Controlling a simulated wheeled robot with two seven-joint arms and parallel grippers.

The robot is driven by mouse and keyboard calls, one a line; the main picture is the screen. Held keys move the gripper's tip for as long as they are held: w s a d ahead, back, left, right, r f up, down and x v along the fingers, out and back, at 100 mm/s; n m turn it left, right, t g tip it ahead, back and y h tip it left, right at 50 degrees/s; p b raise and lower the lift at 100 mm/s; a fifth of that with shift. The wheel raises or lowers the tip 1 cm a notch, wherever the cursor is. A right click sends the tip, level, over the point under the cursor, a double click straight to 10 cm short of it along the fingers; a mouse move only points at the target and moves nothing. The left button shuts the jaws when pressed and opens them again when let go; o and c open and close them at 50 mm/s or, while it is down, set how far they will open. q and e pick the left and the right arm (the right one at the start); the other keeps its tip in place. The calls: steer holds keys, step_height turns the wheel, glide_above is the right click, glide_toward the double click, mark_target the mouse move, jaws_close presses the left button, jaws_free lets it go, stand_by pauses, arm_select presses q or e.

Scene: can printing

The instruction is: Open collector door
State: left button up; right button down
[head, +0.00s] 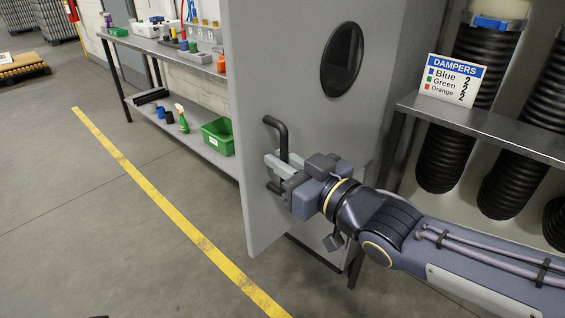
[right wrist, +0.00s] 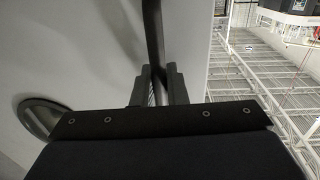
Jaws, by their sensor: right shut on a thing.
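The collector door (head: 290,90) is a tall grey panel with a dark oval window (head: 342,60). It stands swung out from the cabinet, its free edge toward the left. A black bar handle (head: 282,138) is fixed low on it. My right gripper (head: 277,166) is shut on the handle, which also runs up between the fingers in the right wrist view (right wrist: 153,50). My own gripper hides the handle's middle. My left gripper is not in view.
A metal shelf (head: 480,124) at the right carries a DAMPERS sign (head: 452,80), with black ribbed hoses (head: 448,160) behind. A workbench (head: 180,52) with bottles and a green bin (head: 218,137) stands behind the door. The floor left of the yellow line (head: 165,195) is clear.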

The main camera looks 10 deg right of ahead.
steer(key=shift+s+d, duration=0.15)
steer(key=shift+s, duration=0.05)
steer(key=c, duration=1.6)
jaws_free()
steer(key=shift+o, duration=0.2)
steer(key=p+v, duration=0.2)
steer(key=v, duration=0.5)
steer(key=shift+s+d+p, duration=0.2)
steer(key=shift+s+p, duration=0.1)
steer(key=shift+p, duration=0.05)
